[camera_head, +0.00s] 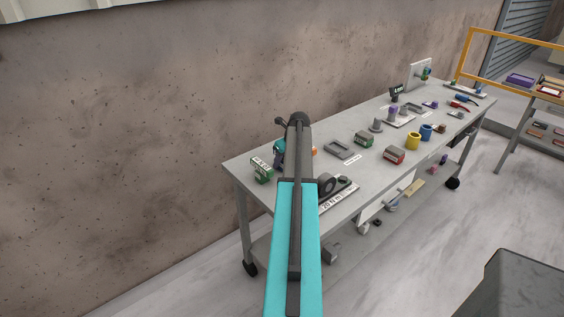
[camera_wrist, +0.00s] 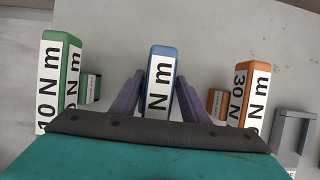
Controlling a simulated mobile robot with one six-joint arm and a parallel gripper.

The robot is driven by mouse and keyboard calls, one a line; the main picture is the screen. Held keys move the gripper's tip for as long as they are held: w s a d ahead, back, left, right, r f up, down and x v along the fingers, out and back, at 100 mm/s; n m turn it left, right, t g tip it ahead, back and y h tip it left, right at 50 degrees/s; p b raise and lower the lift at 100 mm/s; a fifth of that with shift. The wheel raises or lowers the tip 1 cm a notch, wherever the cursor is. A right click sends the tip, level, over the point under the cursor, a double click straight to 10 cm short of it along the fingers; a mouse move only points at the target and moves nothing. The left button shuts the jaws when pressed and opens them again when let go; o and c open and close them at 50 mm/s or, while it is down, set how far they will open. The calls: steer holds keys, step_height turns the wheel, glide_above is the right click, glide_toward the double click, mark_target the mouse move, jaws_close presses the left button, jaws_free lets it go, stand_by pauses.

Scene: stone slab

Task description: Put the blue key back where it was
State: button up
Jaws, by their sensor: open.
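The blue key (camera_wrist: 160,75) is a blue block with a white label reading "N m"; its number is hidden. In the wrist view it stands between the two purple fingers of my gripper (camera_wrist: 159,78). The fingers are open, one on each side of it, with narrow gaps; its lower part is hidden behind the gripper body. In the head view my arm hides the blue key. A dark holder with a ring and a label reading "20 N m" (camera_head: 332,203) lies at the table's front edge, partly behind my arm.
A green "10 N m" block (camera_wrist: 70,75) stands left of my gripper and an orange "30 N m" block (camera_wrist: 257,85) right.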

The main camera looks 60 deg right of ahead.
steer(key=shift+w+a+f+b, duration=0.1)
steer(key=shift+a+f+b, duration=0.25)
steer(key=shift+a, duration=0.1)
steer(key=shift+r, duration=0.4)
steer(key=b+v, duration=0.3)
steer(key=v, duration=1.1)
steer(key=shift+d, duration=0.15)
